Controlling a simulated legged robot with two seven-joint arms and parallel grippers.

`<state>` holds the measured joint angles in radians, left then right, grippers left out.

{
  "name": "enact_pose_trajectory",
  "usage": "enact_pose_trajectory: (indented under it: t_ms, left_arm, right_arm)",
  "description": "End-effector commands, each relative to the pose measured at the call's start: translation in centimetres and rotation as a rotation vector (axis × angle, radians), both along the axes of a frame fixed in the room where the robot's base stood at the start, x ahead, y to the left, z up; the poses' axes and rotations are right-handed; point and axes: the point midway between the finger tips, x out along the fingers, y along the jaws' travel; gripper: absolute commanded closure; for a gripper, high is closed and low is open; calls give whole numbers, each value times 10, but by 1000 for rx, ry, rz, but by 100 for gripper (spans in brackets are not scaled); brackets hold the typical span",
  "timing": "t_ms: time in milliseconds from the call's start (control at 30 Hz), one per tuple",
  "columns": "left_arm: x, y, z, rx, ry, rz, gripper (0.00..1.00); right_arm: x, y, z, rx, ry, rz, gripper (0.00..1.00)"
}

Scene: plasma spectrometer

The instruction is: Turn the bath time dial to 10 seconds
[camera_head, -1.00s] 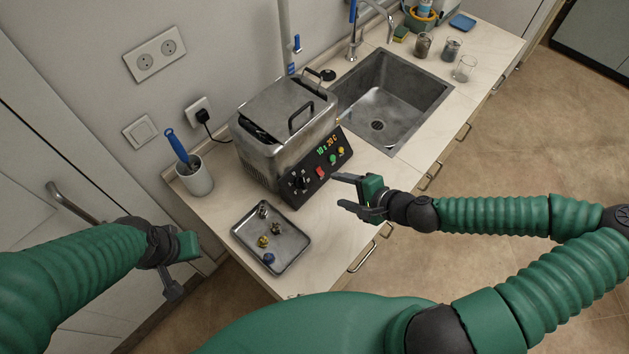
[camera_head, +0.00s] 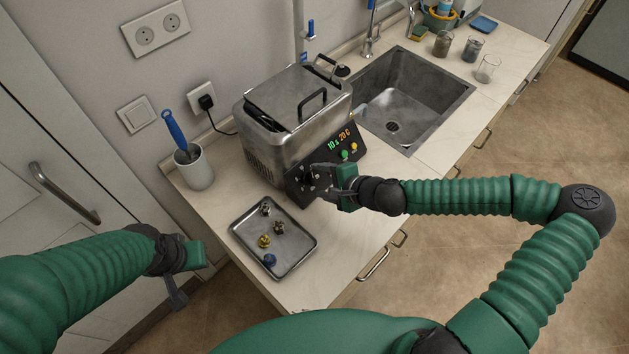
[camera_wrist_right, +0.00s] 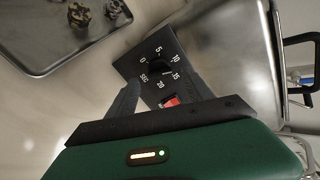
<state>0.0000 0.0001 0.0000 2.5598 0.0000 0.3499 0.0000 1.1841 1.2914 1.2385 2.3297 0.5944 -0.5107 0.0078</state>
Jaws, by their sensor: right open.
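The bath (camera_head: 290,110) is a steel box with a lid and a black sloping front panel (camera_head: 360,152). Its lit display (camera_head: 338,140) seems to read 10 s and 20 C. In the right wrist view the black time dial (camera_wrist_right: 158,66) has marks from 0 to 20 and SEC around it; its pointer is too small to read. My right gripper (camera_head: 318,180) is open at the panel's lower left end and partly hides the dial in the head view. Its fingers (camera_wrist_right: 162,90) lie either side of the dial in the wrist view; contact is unclear. My left gripper (camera_head: 180,278) hangs beside the counter.
A metal tray (camera_head: 238,240) with several small parts lies in front of the bath. A cup with a blue-handled tool (camera_head: 196,172) stands left. Green and yellow buttons (camera_head: 348,151) sit on the panel. The sink (camera_head: 410,105) is behind right.

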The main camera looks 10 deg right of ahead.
Motion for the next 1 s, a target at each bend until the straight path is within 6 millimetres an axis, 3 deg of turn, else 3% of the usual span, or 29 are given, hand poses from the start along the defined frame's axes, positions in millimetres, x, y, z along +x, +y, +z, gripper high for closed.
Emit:
enact_pose_trajectory:
  t_ms: [200,500,900,1000]
  left_arm:
    - [0,0,0,0,0,0,100]
    - [0,0,0,0,0,0,100]
    - [0,0,0,0,0,0,100]
    - [0,0,0,0,0,0,100]
  right_arm:
    - [21,14,-20,1,1,0,40]
    - [24,16,-23,-2,0,0,40]
    - [23,15,-23,-1,1,0,91]
    - [23,15,-24,-1,2,0,100]
